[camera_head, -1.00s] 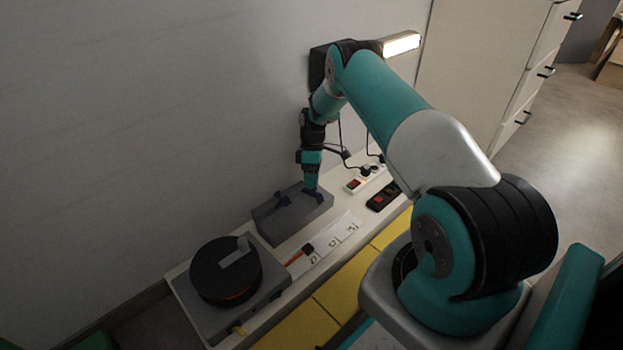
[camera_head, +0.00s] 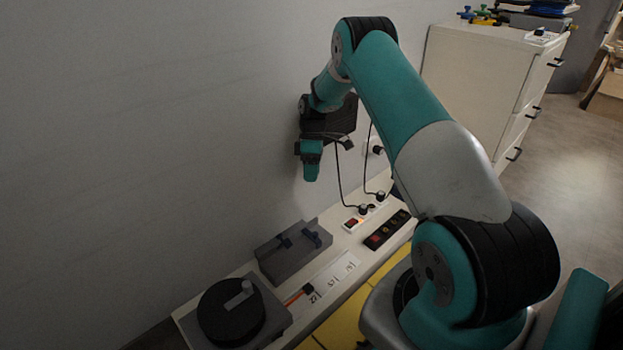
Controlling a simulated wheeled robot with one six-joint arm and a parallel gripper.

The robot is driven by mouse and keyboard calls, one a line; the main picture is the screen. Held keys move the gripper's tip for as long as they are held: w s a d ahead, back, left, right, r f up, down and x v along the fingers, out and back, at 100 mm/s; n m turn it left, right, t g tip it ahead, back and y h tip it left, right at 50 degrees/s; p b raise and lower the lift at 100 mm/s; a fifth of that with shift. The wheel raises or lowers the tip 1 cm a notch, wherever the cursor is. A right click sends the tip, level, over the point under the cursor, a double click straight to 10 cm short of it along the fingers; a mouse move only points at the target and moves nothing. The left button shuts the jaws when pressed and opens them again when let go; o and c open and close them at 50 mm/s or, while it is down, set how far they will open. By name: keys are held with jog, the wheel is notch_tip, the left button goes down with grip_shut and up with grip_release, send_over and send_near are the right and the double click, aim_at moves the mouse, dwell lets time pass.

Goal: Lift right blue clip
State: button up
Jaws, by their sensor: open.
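A grey box (camera_head: 290,258) lies on the white bench against the wall. Two small dark blue clips sit along its top: the left blue clip (camera_head: 284,241) and the right blue clip (camera_head: 312,239). The clips are small and dim, so I cannot tell their exact angle. My gripper (camera_head: 311,174) points down, well above the right blue clip and apart from it. It is open and nothing shows in it. Its far finger is hidden from this side.
A black round reel (camera_head: 231,312) on a grey base stands at the bench's near left. A white labelled strip (camera_head: 333,279), a red-lit switch (camera_head: 352,224) and a black button panel (camera_head: 386,232) lie to the right. Thin black cables hang behind. A white cabinet (camera_head: 470,80) stands at the back right.

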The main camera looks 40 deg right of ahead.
jog(key=shift+r, duration=0.1)
dwell(0.5)
jog(key=s+a+r+t, duration=0.1)
jog(key=s+a+r, duration=0.2)
jog(key=a+r, duration=0.75)
jog(key=s+a+r+t, duration=0.1)
jog(key=s+a+r, duration=0.3)
jog(key=a+r, duration=0.65)
jog(key=s+a+r+p, duration=0.15)
jog(key=s+a, duration=0.25)
jog(key=s, duration=0.4)
jog(key=s+a+r+m+t+y, duration=0.1)
jog(key=s+a+r, duration=0.25)
jog(key=s, duration=0.35)
jog(key=s+a+r+p, duration=0.1)
jog(key=s+a+r, duration=0.1)
jog(key=s+a, duration=0.45)
notch_tip(320, 180, up, 37)
jog(key=s+d+p, duration=0.1)
jog(key=p, duration=3.6)
jog(key=shift+d+r, duration=0.15)
jog(key=shift+d, duration=0.05)
jog(key=shift+s, duration=0.1)
